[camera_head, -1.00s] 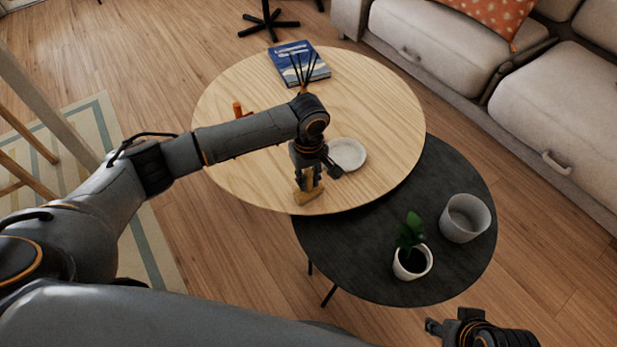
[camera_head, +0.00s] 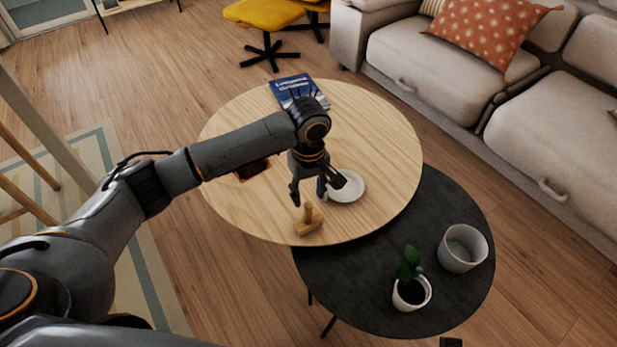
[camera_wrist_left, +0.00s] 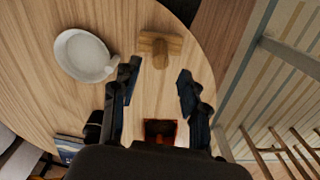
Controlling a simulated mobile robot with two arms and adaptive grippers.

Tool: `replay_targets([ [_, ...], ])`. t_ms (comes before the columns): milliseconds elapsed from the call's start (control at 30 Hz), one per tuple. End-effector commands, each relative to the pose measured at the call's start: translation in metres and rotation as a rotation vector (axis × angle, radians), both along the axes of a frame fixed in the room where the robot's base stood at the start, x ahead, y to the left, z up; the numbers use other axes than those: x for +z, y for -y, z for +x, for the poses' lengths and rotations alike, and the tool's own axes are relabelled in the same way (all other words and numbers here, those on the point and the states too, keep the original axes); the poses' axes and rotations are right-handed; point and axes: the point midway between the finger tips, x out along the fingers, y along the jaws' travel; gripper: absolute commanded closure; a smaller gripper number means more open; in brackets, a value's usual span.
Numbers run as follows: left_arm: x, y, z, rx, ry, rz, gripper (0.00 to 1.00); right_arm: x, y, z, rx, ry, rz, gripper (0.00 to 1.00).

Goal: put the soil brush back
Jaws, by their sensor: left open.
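The soil brush (camera_head: 311,225), a light wooden block with a short handle standing up, rests on the near edge of the round wooden table (camera_head: 385,130). It also shows in the left wrist view (camera_wrist_left: 160,44), just beyond the fingertips. My left gripper (camera_head: 309,196) is open and empty above the brush, apart from it. Its two spread fingers (camera_wrist_left: 160,76) show in the left wrist view with bare table between them. Only a small dark bit, likely of my right gripper (camera_head: 450,342), shows at the bottom edge of the head view.
A white dish (camera_head: 347,188) lies right of the gripper. A dark, orange-edged object (camera_head: 253,171) is partly behind my arm. A blue book (camera_head: 288,88) lies at the back. The lower black table (camera_head: 350,275) holds a potted plant (camera_head: 411,292) and a grey pot (camera_head: 463,250).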

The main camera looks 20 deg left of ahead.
Motion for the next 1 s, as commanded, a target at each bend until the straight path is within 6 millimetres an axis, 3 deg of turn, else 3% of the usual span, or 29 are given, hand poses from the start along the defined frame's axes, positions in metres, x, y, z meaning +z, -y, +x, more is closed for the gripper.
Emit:
replay_targets([
  [33,0.011,0.0,0.0,-0.001,0.002,-0.002,0.56,-0.007,0.0,0.0,0.001,-0.008,-0.001,0.6],
  [200,0.031,0.0,0.0,0.0,0.001,-0.001,0.56,-0.028,-0.001,-0.001,0.003,-0.017,-0.001,0.6],
  [533,0.036,0.003,-0.002,-0.015,0.0,-0.008,0.56,-0.04,-0.001,-0.001,0.004,-0.02,-0.001,0.6],
  [667,0.011,0.022,-0.014,-0.114,0.015,-0.062,0.56,-0.04,-0.001,-0.001,0.004,-0.02,-0.001,0.6],
  [833,-0.041,0.056,-0.045,-0.338,0.099,-0.181,0.56,-0.039,-0.001,-0.001,0.004,-0.02,-0.001,0.6],
  [1000,-0.087,0.067,-0.081,-0.516,0.219,-0.233,0.56,-0.039,-0.001,-0.001,0.004,-0.019,-0.001,0.6],
])
